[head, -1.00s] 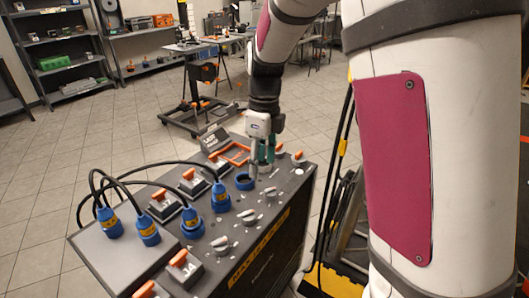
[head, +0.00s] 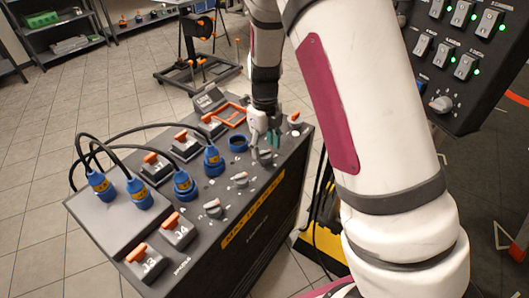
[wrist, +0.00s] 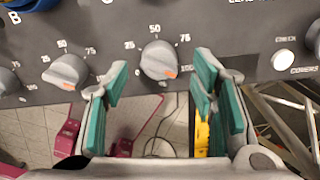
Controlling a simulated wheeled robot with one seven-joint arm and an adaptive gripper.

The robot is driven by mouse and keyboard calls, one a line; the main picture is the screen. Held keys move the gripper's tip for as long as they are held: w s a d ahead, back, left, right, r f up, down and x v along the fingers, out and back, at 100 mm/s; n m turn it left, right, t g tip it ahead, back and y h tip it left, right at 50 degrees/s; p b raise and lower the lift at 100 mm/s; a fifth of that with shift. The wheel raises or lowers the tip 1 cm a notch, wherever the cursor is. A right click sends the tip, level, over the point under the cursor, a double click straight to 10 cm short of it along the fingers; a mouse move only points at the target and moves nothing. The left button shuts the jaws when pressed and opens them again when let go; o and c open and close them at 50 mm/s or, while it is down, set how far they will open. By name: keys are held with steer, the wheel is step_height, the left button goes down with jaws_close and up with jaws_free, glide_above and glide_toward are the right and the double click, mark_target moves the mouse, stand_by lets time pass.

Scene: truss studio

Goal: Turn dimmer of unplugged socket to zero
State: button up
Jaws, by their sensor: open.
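The socket without a plug is an open blue ring (head: 238,142) on the console top. In the head view a grey dimmer knob (head: 265,158) sits near it, at my gripper (head: 266,140). In the wrist view my gripper (wrist: 158,88) is open, its teal-padded fingers on either side of a grey dimmer knob (wrist: 158,58). They look apart from the knob. Its orange mark points to the lower right of a dial printed 25, 50, 75. Another knob (wrist: 66,72) lies left of the fingers. Contact is hard to judge in the head view.
Blue plugs with black cables (head: 184,185) fill other sockets. Orange-handled switches (head: 173,231) and more dimmer knobs (head: 213,208) share the console top. A white button (wrist: 284,59) is right of the dial. A dark switch panel (head: 455,50) stands at the right.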

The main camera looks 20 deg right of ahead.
mark_target(265, 155)
steer(key=shift+f, duration=1.45)
steer(key=c, duration=1.1)
steer(key=shift+c, duration=0.2)
